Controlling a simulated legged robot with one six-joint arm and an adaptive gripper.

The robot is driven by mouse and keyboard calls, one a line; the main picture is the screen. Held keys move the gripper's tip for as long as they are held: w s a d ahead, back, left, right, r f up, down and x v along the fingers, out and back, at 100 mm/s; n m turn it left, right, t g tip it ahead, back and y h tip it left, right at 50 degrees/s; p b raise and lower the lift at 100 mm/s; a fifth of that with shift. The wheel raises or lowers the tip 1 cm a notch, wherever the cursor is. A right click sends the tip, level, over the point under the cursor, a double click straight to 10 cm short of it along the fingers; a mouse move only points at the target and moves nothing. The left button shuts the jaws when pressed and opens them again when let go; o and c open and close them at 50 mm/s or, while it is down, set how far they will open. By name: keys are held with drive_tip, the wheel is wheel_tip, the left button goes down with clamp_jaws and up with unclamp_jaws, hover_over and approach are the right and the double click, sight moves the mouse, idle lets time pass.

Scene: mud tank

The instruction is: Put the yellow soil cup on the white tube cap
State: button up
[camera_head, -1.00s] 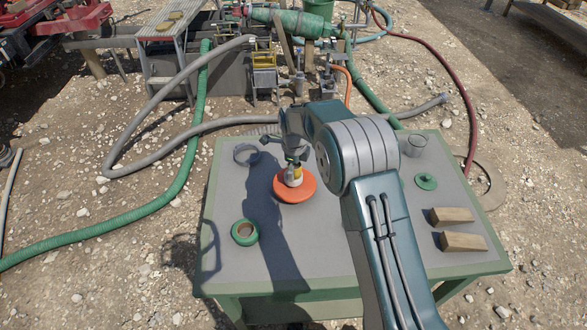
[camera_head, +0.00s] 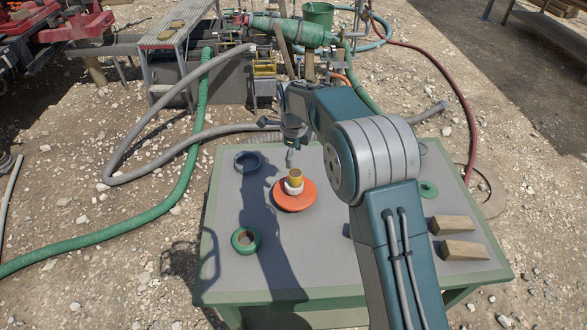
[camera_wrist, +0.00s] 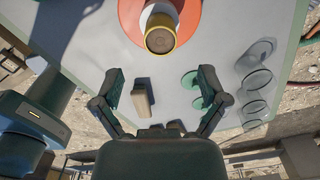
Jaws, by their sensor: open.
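The yellow soil cup (camera_head: 295,177) stands upright on the white tube cap (camera_head: 293,188), which lies on an orange disc (camera_head: 296,203) on the table. In the wrist view the cup (camera_wrist: 160,40) shows its brown soil top, with a little of the white cap (camera_wrist: 163,8) beyond it. My gripper (camera_head: 290,158) is above and just behind the cup, apart from it. In the wrist view my gripper (camera_wrist: 160,85) has its two fingers spread wide with nothing between them.
The grey table (camera_head: 330,265) also bears a green tape roll (camera_head: 245,239), a dark ring (camera_head: 247,162), wooden blocks (camera_head: 455,225) and a green lid (camera_head: 428,190). Clear cups (camera_wrist: 255,80) show in the wrist view. The table's front left is clear.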

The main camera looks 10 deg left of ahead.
sight(294, 174)
drive_tip(key=s+d+r+n+t, duration=0.1)
drive_tip(key=s+d+r+n, duration=0.4)
drive_tip(key=d+r, duration=0.4)
drive_tip(key=s+d+r+n+t, duration=0.2)
drive_tip(key=s+d+r+n, duration=0.2)
drive_tip(key=s+d+r, duration=0.5)
drive_tip(key=s+d+n+t, duration=0.1)
drive_tip(key=s+d+n, duration=0.4)
drive_tip(key=s, duration=0.4)
drive_tip(key=s+d+n+t, duration=0.1)
drive_tip(key=s+d+n, duration=0.3)
drive_tip(key=s, duration=0.5)
drive_tip(key=shift+s+d+r+n+t, duration=0.3)
drive_tip(key=shift+s+d+n, duration=0.1)
drive_tip(key=shift+n, duration=0.4)
